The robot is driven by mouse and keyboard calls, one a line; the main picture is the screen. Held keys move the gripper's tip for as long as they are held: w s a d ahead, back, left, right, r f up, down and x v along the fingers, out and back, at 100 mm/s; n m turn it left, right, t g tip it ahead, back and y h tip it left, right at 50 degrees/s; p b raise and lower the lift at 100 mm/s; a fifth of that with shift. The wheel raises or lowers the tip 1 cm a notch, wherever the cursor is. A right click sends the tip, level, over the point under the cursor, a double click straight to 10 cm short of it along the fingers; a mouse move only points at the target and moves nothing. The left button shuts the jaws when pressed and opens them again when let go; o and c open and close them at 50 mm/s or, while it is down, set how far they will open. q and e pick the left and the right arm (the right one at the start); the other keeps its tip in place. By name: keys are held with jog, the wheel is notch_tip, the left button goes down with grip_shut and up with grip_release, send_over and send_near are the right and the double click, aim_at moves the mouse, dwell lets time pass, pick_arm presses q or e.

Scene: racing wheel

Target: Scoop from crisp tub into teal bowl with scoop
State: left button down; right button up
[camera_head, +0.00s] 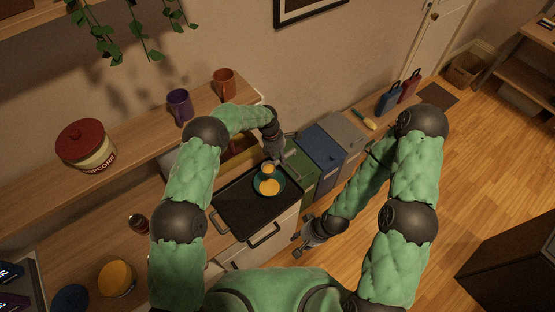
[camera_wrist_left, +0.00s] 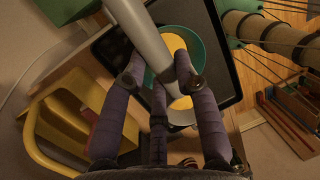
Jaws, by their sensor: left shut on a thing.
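The teal bowl (camera_head: 280,192) stands on a black tray and holds yellow contents; it also shows in the left wrist view (camera_wrist_left: 200,50). My left gripper (camera_head: 277,157) is shut on the scoop's pale grey handle (camera_wrist_left: 150,35). The scoop head (camera_wrist_left: 182,117) has yellow contents in it and sits at or just above the bowl's rim; I cannot tell whether they touch. In the head view the scoop (camera_head: 267,170) is partly hidden by the gripper. A round tub with orange-yellow contents (camera_head: 116,278), likely the crisp tub, stands at lower left. My right gripper (camera_head: 301,250) hangs right of the tray, fingers too small to judge.
The black tray (camera_head: 235,215) lies on the counter, with a blue lid (camera_head: 70,298) and a can (camera_head: 138,222) to the left. A popcorn tub (camera_head: 87,147) and two mugs (camera_head: 180,106) stand on the raised shelf. Bins (camera_head: 322,150) stand beyond the tray.

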pick_arm(q)
jog(key=shift+w+d+f+y+b, duration=0.2)
jog(key=shift+d+y+b, duration=0.15)
jog(key=shift+b, duration=0.4)
jog(key=shift+w+r+g+y+b, duration=0.1)
jog(key=shift+r+g+y+b, duration=0.05)
jog(key=shift+g+y+b, duration=0.2)
jog(key=shift+r, duration=0.1)
